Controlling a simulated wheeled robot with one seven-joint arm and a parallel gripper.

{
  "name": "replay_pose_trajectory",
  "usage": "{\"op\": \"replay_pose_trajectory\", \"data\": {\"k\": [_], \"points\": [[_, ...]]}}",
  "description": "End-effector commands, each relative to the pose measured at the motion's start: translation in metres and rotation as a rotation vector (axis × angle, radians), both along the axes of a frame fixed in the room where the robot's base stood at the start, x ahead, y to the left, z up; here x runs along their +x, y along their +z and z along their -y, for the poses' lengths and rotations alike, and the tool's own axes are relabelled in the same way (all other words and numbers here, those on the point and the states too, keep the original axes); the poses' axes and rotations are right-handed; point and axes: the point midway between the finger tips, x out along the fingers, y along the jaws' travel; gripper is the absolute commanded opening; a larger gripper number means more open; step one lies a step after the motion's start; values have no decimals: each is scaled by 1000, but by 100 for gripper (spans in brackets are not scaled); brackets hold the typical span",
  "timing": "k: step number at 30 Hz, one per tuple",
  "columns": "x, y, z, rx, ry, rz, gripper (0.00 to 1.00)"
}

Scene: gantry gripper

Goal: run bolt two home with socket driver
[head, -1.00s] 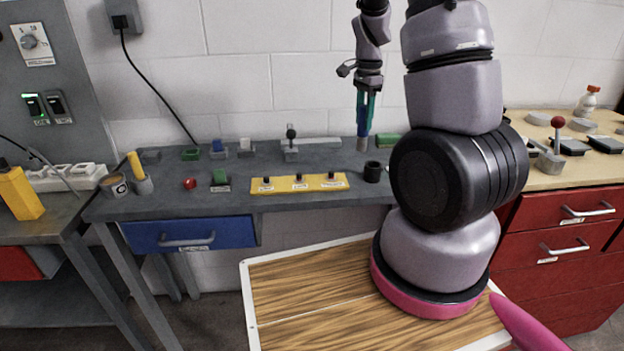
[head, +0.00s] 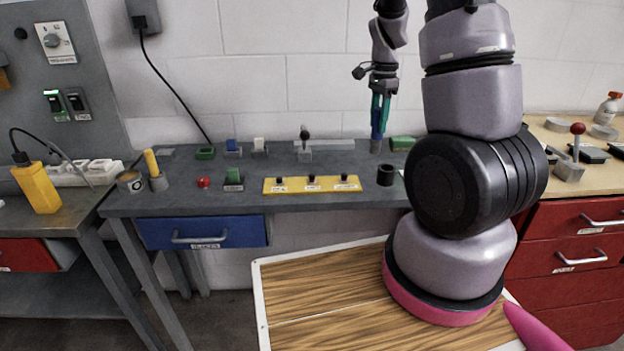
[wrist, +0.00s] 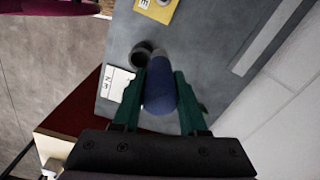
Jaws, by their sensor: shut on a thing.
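The yellow bolt plate (head: 290,186) lies on the grey bench with three dark bolts standing in a row. The middle bolt (head: 312,179) has a white label in front, too small to read. My gripper (head: 381,105), with green fingers, is shut on the socket driver (head: 377,127), which has a blue handle and a grey lower end. The driver hangs nearly upright, to the right of the plate and behind the black cup (head: 385,175). In the wrist view the driver (wrist: 160,92) sits between the fingers, with the cup (wrist: 141,55) and plate (wrist: 158,10) beyond.
A red button (head: 204,182), a green switch (head: 233,178) and a lever (head: 305,150) stand left of and behind the plate. A green block (head: 403,143) lies at the back right. The bench in front of the plate is clear.

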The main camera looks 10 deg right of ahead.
Motion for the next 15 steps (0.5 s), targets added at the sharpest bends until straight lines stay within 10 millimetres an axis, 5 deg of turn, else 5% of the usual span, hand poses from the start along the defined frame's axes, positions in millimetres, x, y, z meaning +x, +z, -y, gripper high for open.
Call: {"op": "replay_pose_trajectory", "data": {"k": [8, 11, 15], "points": [[1, 0, -3, 0, 9, 1, 0], [4, 0, -20, 2, 54, -1, 0], [10, 2, -68, 5, 185, -5, 0]]}}
